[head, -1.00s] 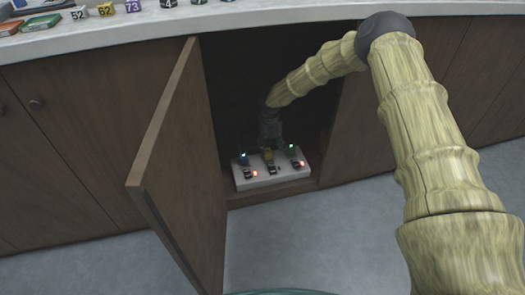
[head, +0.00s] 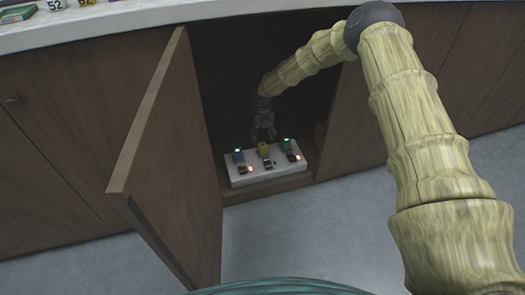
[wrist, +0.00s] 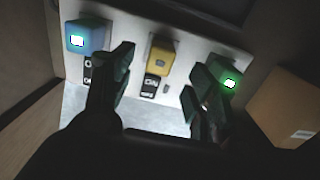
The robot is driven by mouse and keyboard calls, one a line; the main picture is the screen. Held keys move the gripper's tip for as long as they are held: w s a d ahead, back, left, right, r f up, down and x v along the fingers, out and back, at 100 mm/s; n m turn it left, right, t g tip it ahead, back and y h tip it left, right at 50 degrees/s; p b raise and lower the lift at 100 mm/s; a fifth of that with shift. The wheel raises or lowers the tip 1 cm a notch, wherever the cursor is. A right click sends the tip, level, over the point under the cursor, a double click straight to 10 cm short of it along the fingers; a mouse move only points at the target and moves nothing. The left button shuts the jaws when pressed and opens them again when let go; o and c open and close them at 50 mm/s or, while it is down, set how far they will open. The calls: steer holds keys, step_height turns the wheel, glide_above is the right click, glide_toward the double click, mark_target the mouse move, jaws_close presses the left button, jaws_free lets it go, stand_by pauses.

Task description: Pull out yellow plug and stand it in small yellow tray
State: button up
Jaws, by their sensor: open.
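The yellow plug (head: 264,147) stands in the middle of a white power strip (head: 240,181) inside the open cabinet. It also shows in the wrist view (wrist: 161,55), between and beyond my fingertips. My gripper (head: 263,134) is open and empty, just above and behind the yellow plug; in the wrist view its two fingers (wrist: 160,75) are spread to either side of it. A blue plug (head: 238,155) with a lit green light is on the left, and a green plug (head: 287,145) with a lit green light is on the right. I see no small yellow tray.
The cabinet door (head: 160,150) stands open on the left. A brown box (wrist: 288,108) lies beside the strip on the right in the wrist view. Switches sit in front of the plugs; the outer two glow red. The countertop (head: 180,18) is above.

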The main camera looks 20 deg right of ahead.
mark_target(263, 145)
step_height(263, 145, down, 4)
steer(key=b, duration=0.3)
steer(key=shift+f, duration=1.8)
steer(key=shift+p, duration=0.6)
steer(key=c, duration=1.3)
jaws_close()
steer(key=shift+r, duration=0.1)
steer(key=shift+r+p, duration=0.5)
steer(key=shift+r, duration=0.05)
